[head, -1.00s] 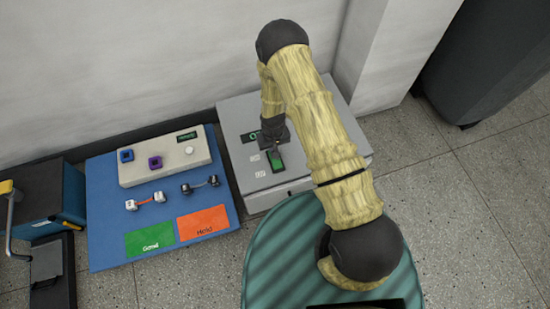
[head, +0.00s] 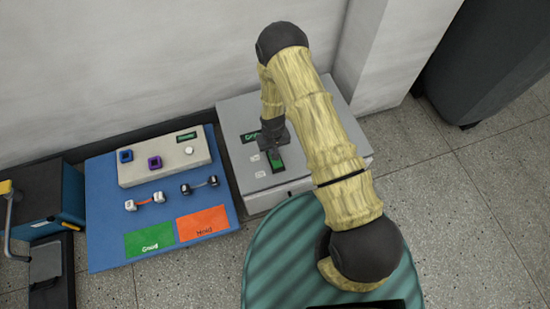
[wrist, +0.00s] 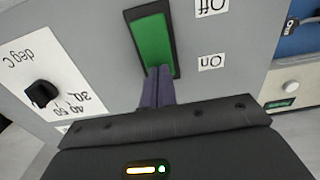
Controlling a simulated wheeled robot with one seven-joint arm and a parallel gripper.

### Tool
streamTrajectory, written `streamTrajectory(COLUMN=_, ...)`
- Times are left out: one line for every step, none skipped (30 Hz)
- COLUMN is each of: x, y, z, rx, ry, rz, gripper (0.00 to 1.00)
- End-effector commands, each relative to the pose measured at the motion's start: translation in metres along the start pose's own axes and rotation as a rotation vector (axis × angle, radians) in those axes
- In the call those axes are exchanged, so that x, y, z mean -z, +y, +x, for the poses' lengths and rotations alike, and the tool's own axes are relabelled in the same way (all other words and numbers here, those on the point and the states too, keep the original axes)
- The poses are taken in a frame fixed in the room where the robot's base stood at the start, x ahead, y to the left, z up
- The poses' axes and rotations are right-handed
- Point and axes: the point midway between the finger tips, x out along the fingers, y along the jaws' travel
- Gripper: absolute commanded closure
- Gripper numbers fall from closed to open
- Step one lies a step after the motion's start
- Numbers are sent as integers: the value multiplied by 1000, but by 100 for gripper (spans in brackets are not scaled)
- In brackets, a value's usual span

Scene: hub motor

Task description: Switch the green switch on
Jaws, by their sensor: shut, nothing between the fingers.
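The green switch (wrist: 152,42) is a rocker in a black frame on a grey box, seen upside down in the wrist view. An "On" label (wrist: 211,62) is beside its near end and an "Off" label (wrist: 211,7) beside its far end. My gripper (wrist: 158,72) is shut and empty, with its fingertips over the near end, on the "On" side. They appear to touch the rocker and hide part of that end. In the head view the switch (head: 275,159) shows just below my gripper (head: 271,146).
The grey box (head: 268,198) also has a display (head: 250,137) with green text, partly hidden by my arm, and a black knob (wrist: 41,94). Left of it is a blue board (head: 105,225) with small parts, green and orange areas and a white panel (head: 165,164).

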Motion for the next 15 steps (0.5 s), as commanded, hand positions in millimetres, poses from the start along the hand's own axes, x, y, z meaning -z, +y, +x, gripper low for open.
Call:
streamTrajectory(x=0, y=0, z=-6, rx=0, ry=0, rz=0, gripper=100)
streamTrajectory(x=0, y=0, z=-8, rx=0, ry=0, rz=0, gripper=100)
streamTrajectory(x=0, y=0, z=-11, rx=0, ry=0, rz=0, gripper=100)
streamTrajectory(x=0, y=0, z=-13, rx=0, ry=0, rz=0, gripper=100)
streamTrajectory(x=0, y=0, z=-15, rx=0, ry=0, rz=0, gripper=100)
streamTrajectory(x=0, y=0, z=-17, rx=0, ry=0, rz=0, gripper=100)
streamTrajectory(x=0, y=0, z=-19, rx=0, ry=1, rz=0, gripper=100)
streamTrajectory(x=0, y=0, z=-21, rx=0, ry=1, rz=0, gripper=100)
streamTrajectory(x=0, y=0, z=-24, rx=0, ry=1, rz=0, gripper=100)
streamTrajectory(x=0, y=0, z=-26, rx=0, ry=1, rz=0, gripper=100)
streamTrajectory(x=0, y=0, z=-28, rx=0, ry=1, rz=0, gripper=100)
streamTrajectory(x=0, y=0, z=-30, rx=0, ry=1, rz=0, gripper=100)
streamTrajectory(x=0, y=0, z=-32, rx=0, ry=1, rz=0, gripper=100)
streamTrajectory(x=0, y=0, z=-34, rx=0, ry=1, rz=0, gripper=100)
streamTrajectory(x=0, y=0, z=-37, rx=0, ry=1, rz=0, gripper=100)
